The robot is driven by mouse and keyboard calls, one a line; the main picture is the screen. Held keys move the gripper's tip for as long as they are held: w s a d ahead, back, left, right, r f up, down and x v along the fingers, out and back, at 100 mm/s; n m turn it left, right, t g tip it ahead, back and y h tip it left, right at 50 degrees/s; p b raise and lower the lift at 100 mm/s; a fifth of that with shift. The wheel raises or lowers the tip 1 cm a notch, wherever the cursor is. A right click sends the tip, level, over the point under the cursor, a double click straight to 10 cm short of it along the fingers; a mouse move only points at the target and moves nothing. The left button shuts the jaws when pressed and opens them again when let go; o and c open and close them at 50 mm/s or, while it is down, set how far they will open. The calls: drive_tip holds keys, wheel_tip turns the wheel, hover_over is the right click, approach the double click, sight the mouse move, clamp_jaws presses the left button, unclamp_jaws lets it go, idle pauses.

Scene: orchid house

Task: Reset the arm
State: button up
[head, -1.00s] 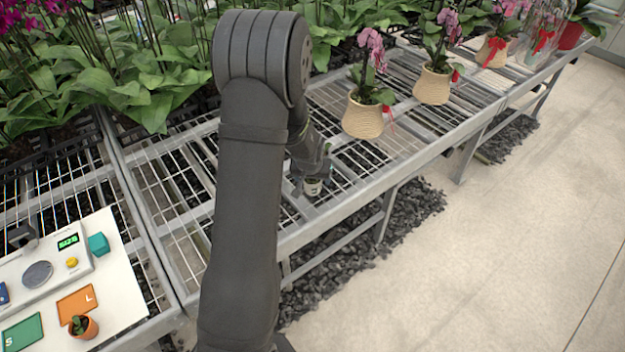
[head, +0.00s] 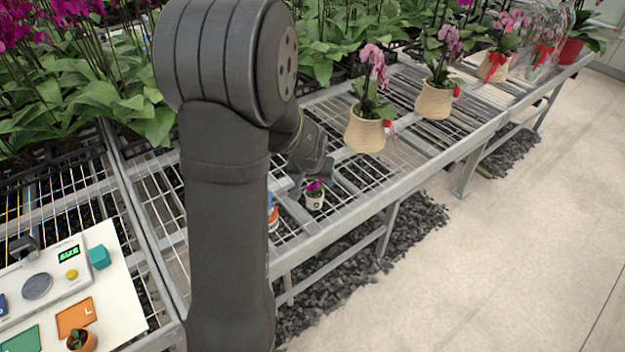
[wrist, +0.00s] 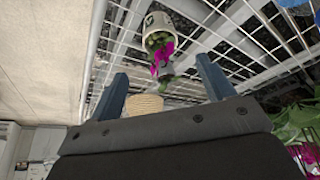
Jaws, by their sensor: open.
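My gripper (wrist: 160,92) is open, its two fingers wide apart with nothing between them in the wrist view. In the head view its end (head: 312,170) is partly hidden behind my arm, above the wire bench. A small white pot with a magenta flower (head: 314,196) stands on the bench just below my gripper. The same pot shows in the wrist view (wrist: 158,32), beyond the fingertips and apart from them.
Woven-basket orchids (head: 366,132) stand along the wire bench (head: 350,215) to the right. A white board (head: 118,290) at lower left bears a device, coloured cards and a terracotta pot (head: 82,341). An orange and blue object (head: 272,213) is partly hidden by my arm. Dense orchids fill the back.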

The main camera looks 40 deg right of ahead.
sight(314, 190)
drive_tip(key=shift+f, duration=0.1)
drive_tip(key=x, duration=1.2)
drive_tip(key=shift+f, duration=0.1)
